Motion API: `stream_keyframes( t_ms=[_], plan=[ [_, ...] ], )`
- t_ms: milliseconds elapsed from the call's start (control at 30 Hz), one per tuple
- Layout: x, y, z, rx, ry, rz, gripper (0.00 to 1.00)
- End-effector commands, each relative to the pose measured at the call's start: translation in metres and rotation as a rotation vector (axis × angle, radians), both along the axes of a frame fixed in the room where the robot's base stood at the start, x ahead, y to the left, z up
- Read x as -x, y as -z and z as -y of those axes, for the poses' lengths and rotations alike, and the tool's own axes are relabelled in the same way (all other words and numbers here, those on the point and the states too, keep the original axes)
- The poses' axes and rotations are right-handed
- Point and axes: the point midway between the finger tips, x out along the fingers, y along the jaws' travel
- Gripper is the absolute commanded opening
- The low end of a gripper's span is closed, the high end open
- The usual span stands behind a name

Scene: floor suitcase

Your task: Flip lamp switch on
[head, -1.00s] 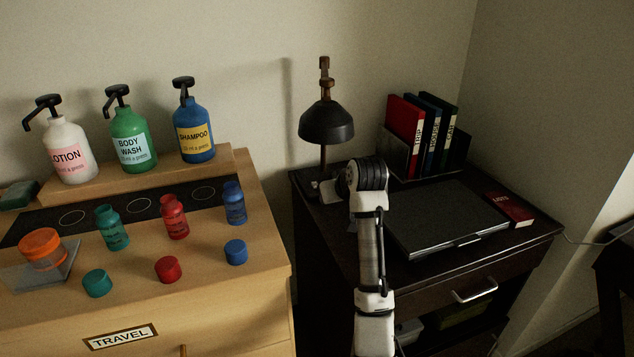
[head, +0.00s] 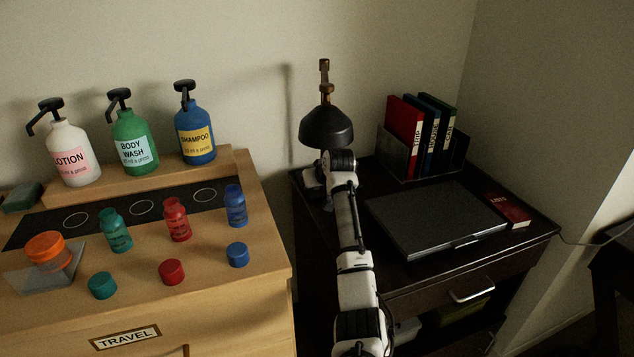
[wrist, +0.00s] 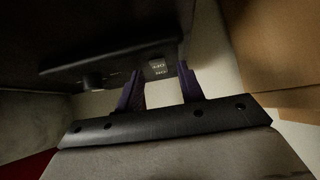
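The black desk lamp (head: 326,127) stands at the back left of the dark desk, its shade above my arm. Its base (head: 312,182) is partly covered by my arm. In the wrist view a dark edge, apparently the lamp base (wrist: 110,66), crosses the upper middle, with a small light-marked patch, apparently the switch (wrist: 157,69). My gripper (wrist: 160,72) has its two purple fingers apart and empty, with this patch between and just beyond the tips. Contact cannot be told. The head view hides the fingers behind my arm. No lamp glow shows.
A closed laptop (head: 437,219) and a red booklet (head: 507,210) lie to the right on the desk (head: 385,275). Upright binders (head: 428,135) stand behind. A wooden dresser (head: 215,305) with bottles and caps is at the left, across a narrow gap.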

Motion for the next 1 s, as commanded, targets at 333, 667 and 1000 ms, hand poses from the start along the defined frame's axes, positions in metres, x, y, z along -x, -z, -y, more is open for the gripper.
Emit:
stream_keyframes(
  t_ms=[333,667,1000],
  plan=[
    [0.000,0.000,0.000,0.000,0.000,0.000,0.20],
    [0.000,-0.002,0.000,0.003,0.000,-0.008,0.00],
    [-0.007,-0.009,-0.003,0.075,0.000,-0.178,0.00]
  ],
)
